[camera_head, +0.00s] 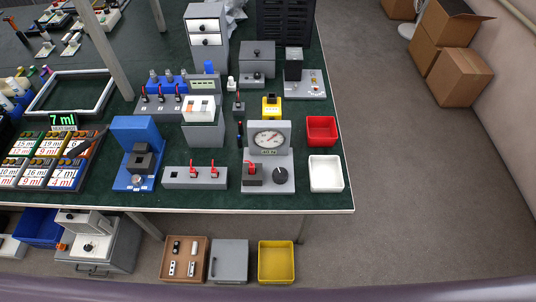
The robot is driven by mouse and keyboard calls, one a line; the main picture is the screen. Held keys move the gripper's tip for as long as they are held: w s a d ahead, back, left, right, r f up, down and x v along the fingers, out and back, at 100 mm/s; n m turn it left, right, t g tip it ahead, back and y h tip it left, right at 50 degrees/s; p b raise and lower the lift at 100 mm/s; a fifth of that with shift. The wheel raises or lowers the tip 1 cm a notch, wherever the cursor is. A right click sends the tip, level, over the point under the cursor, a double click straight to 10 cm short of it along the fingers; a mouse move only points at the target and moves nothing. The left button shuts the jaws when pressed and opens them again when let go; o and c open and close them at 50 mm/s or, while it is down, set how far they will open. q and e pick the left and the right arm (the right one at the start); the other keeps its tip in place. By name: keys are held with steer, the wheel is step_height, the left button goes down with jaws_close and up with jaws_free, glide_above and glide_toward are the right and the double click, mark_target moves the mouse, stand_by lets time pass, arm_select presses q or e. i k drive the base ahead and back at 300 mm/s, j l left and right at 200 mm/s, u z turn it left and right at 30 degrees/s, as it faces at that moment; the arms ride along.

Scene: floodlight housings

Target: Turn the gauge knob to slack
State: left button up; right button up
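The gauge (269,138) is a round white dial with a dark needle in a grey upright housing near the table's front right. A small dark display sits under the dial; its text is too small to read. On the sloped grey base below, a round black knob (280,176) sits at the right. A dark block with a red lever (252,172) sits at the left. The knob's marking and the word slack cannot be read at this size. Neither of my grippers is in view, and nothing touches the knob.
A red bin (321,130) and a white bin (326,173) stand right of the gauge. A grey box with red switches (195,177) and a blue stand (137,150) are to the left. A yellow device (271,106) is behind. The front table edge (270,211) is clear.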

mark_target(280, 175)
steer(key=z, duration=0.8)
steer(key=k+j+z, duration=0.2)
steer(key=z, duration=0.25)
steer(key=k+j+z, duration=0.25)
steer(key=z, duration=0.15)
